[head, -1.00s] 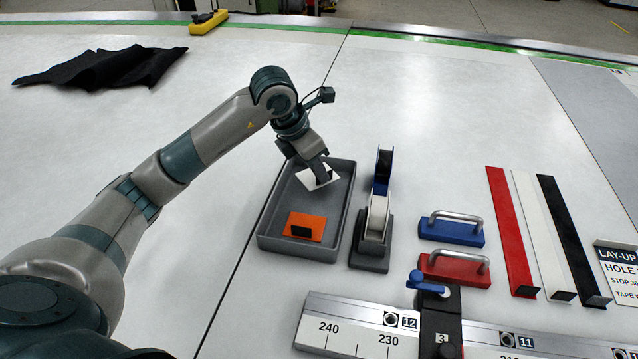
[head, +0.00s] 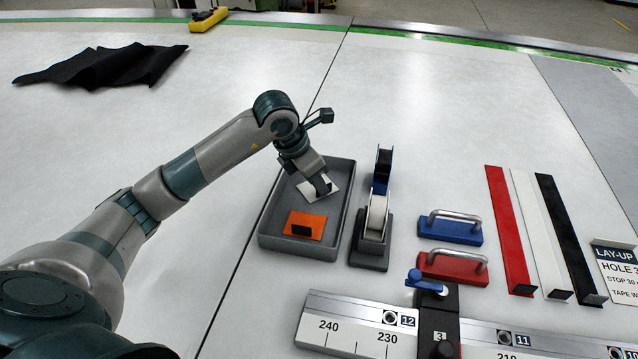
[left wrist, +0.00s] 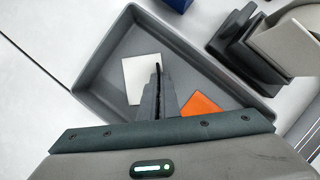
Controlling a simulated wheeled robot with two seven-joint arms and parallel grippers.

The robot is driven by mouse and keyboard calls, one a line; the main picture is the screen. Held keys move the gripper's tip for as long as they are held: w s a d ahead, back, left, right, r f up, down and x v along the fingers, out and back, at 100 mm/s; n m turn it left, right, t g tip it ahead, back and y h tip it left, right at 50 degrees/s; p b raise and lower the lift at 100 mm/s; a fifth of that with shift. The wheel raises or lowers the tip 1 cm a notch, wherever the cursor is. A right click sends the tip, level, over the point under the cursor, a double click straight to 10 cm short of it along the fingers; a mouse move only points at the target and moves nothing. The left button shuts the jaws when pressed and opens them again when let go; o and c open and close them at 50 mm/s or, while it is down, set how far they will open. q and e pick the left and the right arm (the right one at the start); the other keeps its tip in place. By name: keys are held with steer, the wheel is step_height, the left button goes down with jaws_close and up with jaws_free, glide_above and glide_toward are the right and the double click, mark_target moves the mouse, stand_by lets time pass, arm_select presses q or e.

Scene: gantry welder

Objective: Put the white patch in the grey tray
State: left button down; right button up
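The grey tray (head: 266,241) lies left of centre on the table, and its rim also shows in the left wrist view (left wrist: 85,85). The white patch (head: 333,184) is inside the tray's outline, over its far part; it shows flat in the left wrist view (left wrist: 139,72). My left gripper (head: 322,188) reaches down into the tray, its fingers (left wrist: 159,92) close together on the dark upright tab of the white patch. I cannot tell whether the patch touches the tray floor. My right gripper is not in view.
An orange patch (head: 304,220) with a black tab lies in the tray's near part. A tape dispenser (head: 373,246) stands close right of the tray. Blue (head: 450,231) and red (head: 452,270) handled blocks are farther right.

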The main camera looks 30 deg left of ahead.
arm_select(q)
steer(key=c, duration=2)
jaws_free()
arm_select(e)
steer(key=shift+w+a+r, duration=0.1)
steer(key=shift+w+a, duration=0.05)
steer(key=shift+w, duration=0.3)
